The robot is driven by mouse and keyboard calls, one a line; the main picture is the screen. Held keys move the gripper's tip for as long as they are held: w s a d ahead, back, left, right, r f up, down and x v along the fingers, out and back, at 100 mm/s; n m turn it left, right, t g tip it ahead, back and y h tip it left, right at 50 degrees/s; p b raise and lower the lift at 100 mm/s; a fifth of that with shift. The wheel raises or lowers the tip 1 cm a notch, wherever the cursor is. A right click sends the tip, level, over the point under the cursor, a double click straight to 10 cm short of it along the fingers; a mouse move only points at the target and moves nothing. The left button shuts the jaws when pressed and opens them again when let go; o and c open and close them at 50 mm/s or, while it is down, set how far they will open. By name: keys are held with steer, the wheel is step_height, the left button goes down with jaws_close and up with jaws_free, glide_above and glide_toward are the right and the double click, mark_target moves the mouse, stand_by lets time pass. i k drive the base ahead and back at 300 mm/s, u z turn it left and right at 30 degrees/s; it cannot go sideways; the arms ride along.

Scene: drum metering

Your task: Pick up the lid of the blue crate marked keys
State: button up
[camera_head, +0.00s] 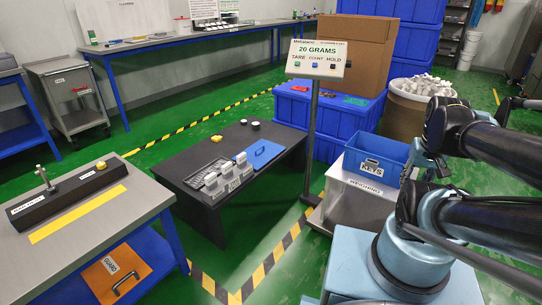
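The blue crate (350,160) with a white KEYS label stands on a metal box right of the black table; its top looks open. A flat blue panel with a dark handle, which looks like its lid (268,158), lies on the right part of the black table, left of the crate and apart from it. My gripper (428,170) hangs at the end of my arm just right of the crate, away from the lid. It is partly hidden by my arm links, and its fingers are too unclear to tell open or shut. I see nothing held in it.
The black table (215,145) also carries labelled grey containers (228,177), a dark tray and two small round things. A post with a scale display (316,60) rises between table and crate. Behind are large blue crates (330,115), a cardboard box (355,50) and a filled drum (405,110).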

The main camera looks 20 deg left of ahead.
mark_target(259, 154)
steer(key=z, duration=1.75)
steer(key=k, duration=2.05)
steer(key=u, duration=1.35)
steer(key=i, duration=1.05)
